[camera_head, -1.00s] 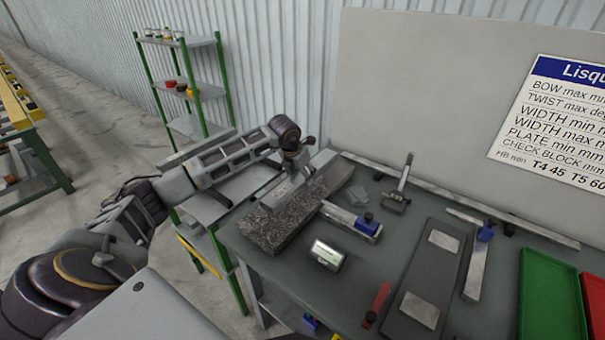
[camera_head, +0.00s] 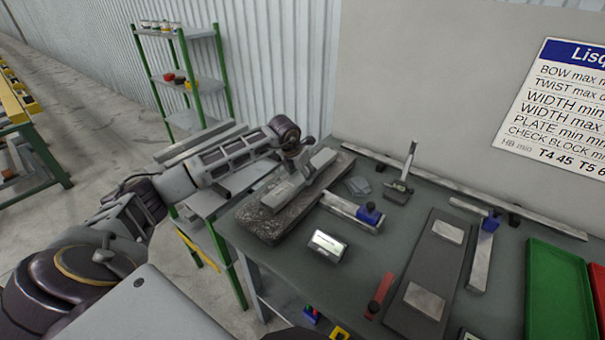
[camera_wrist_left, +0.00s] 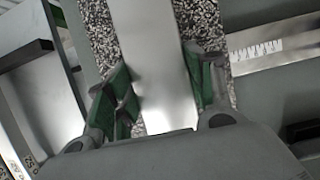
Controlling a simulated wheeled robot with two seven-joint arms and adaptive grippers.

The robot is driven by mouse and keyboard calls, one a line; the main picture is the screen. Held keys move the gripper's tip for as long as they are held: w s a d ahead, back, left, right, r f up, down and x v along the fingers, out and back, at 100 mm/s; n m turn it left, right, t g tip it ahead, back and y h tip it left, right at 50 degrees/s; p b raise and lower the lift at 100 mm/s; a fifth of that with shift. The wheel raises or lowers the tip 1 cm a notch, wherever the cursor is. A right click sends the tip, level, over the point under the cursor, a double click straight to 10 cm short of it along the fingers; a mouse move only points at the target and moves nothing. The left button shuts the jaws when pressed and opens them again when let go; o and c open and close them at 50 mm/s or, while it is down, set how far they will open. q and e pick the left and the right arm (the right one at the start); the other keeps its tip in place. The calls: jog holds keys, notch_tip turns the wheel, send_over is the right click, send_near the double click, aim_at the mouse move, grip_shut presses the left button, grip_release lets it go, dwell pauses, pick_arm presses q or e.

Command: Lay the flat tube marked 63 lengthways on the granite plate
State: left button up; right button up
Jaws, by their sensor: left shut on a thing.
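A flat metal tube (camera_head: 283,192) lies along the length of the speckled granite plate (camera_head: 257,225) in the head view. I cannot read a number on it. My left gripper (camera_head: 299,168) is over the tube. In the left wrist view the green-padded fingers of the left gripper (camera_wrist_left: 160,92) are shut on the tube (camera_wrist_left: 150,45), one on each side, with granite showing on both sides. I cannot tell whether the tube fully touches the plate. My right gripper is not in view.
Right of the plate are a steel rule with a blue clamp (camera_head: 369,215), a small metal block (camera_head: 327,246) and a dark board (camera_head: 432,262). A green tray (camera_head: 560,290) is at the right. A grey panel (camera_head: 440,90) closes the back. A shelf (camera_head: 180,75) stands behind left.

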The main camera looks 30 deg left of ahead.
pick_arm(q)
jog(key=shift+f+b, duration=0.3)
dwell(0.8)
jog(key=o, duration=1.4)
jog(key=shift+o, duration=0.5)
jog(key=shift+f, duration=0.1)
jog(key=v, duration=1.2)
